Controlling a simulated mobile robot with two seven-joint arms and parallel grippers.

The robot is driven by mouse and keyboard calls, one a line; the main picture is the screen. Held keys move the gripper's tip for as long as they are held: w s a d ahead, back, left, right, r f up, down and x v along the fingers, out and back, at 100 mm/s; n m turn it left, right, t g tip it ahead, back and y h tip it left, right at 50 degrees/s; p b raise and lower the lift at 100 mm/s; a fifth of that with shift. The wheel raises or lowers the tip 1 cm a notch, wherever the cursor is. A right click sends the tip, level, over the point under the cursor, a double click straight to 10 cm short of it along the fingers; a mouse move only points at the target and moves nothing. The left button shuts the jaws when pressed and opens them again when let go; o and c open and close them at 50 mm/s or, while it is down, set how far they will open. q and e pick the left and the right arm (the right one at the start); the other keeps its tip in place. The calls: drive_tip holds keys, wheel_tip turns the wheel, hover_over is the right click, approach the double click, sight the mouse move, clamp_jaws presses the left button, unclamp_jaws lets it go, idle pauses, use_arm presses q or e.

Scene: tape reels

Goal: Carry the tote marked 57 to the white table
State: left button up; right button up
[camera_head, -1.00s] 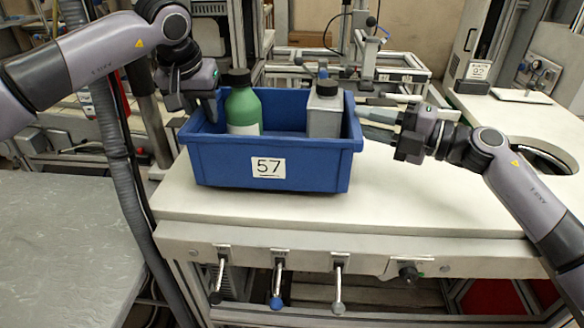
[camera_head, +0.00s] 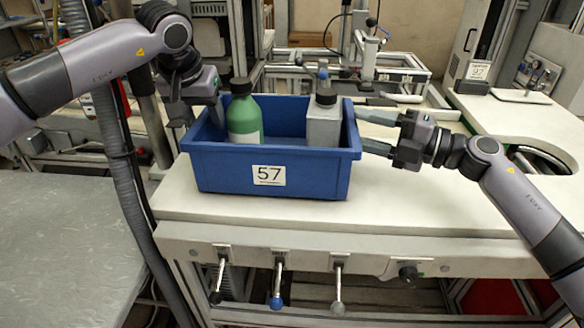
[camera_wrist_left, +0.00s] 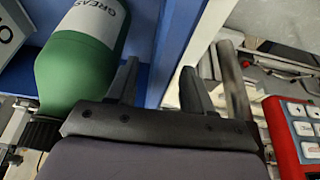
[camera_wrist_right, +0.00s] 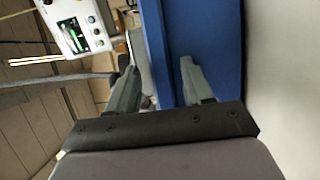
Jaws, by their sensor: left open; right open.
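The blue tote marked 57 (camera_head: 222,174) sits upright on a white-topped bench (camera_head: 420,210). It holds a green bottle (camera_head: 245,122) and a grey, dark-capped container (camera_head: 324,125). My left gripper (camera_head: 203,112) is open at the tote's left wall. In the left wrist view, its fingers (camera_wrist_left: 157,85) stand on either side of the blue wall, beside the green bottle. My right gripper (camera_head: 368,132) is open at the tote's right wall. In the right wrist view, its fingers (camera_wrist_right: 155,85) are around the blue wall's edge. Contact with the walls cannot be told.
A grey table (camera_head: 65,245) stands at the left, separated from the bench by a gap and a hose (camera_head: 125,165). Levers (camera_head: 277,285) hang from the bench front. A fixture (camera_head: 365,60) stands behind. The bench top is clear in front of the tote.

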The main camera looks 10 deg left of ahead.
use_arm(q)
drive_tip(key=v, duration=1.1)
drive_tip(key=shift+r, duration=0.2)
use_arm(e)
drive_tip(key=v, duration=1.2)
use_arm(q)
drive_tip(key=shift+s, duration=0.15)
